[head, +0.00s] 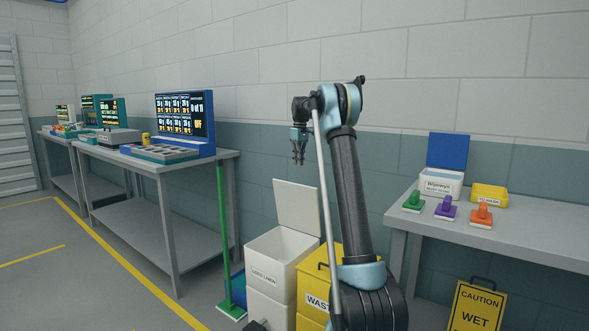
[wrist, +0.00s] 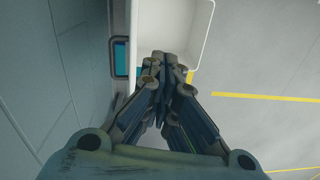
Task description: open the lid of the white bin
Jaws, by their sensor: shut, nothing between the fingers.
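The white bin (head: 270,268) stands on the floor against the wall, with a dark-lettered label on its front. Its lid (head: 296,206) stands up at the back, tilted toward the wall, and the bin's mouth is open. My gripper (head: 299,160) hangs pointing down above the raised lid, apart from it in the head view. In the wrist view the shut, empty fingers (wrist: 165,62) reach over the edge of the open white bin (wrist: 205,30), whose inside shows pale and empty where visible. The fingers hide part of the bin.
A yellow bin (head: 315,283) stands right beside the white one, partly behind my arm. A right-hand table (head: 500,235) holds brushes and tubs; a yellow caution sign (head: 475,308) stands below.

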